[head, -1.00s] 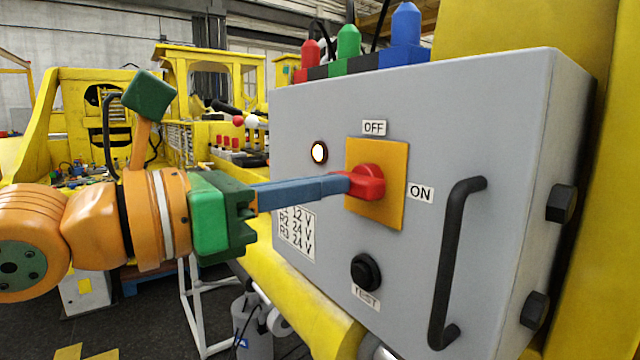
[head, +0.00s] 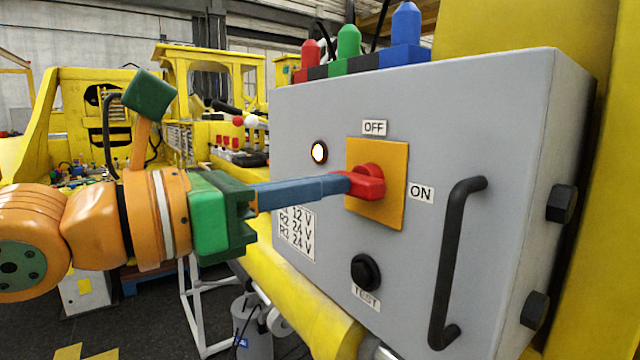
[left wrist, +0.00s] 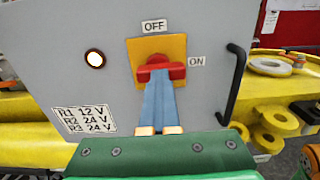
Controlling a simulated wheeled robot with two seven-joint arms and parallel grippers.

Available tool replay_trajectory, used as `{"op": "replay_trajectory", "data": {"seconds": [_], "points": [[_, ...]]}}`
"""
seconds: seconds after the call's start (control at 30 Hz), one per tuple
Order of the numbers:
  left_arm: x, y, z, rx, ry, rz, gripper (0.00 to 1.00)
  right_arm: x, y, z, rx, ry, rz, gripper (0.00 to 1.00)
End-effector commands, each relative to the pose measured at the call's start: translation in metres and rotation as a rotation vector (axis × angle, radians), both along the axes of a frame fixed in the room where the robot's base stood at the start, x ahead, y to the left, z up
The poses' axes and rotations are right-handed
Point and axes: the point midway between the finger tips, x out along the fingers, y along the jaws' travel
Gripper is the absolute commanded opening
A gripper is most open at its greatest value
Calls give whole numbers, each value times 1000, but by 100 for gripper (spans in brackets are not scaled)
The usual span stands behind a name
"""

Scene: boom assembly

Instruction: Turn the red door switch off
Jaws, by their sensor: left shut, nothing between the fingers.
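The red door switch (head: 367,183) sits on a yellow-orange square plate (head: 391,211) on the door of a grey control box. OFF is printed above the plate and ON to its right. The switch handle lies roughly level, in line with the ON label. My left gripper (head: 346,183) comes in from the left with its blue fingers shut and empty. My right gripper is not in view.
A round lamp (head: 319,152) on the door is lit. A black TEST button (head: 366,272) is below the switch, and a black door handle (head: 455,262) stands to its right. Red, green and blue connectors (head: 348,42) top the box. Yellow machinery fills the background.

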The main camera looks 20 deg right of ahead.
Motion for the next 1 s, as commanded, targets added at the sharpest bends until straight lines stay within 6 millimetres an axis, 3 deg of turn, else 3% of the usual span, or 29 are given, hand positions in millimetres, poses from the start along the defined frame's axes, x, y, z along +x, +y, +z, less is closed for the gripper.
{"op": "replay_trajectory", "data": {"seconds": [0.03, 0.37, 1.0], "points": [[-1, -1, 0, 0, 0, -2, 8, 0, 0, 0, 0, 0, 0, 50], [1, 0, 1, -2, -2, 2, 97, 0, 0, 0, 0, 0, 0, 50], [1, 0, -1, 2, 2, 3, 100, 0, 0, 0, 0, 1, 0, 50]]}}
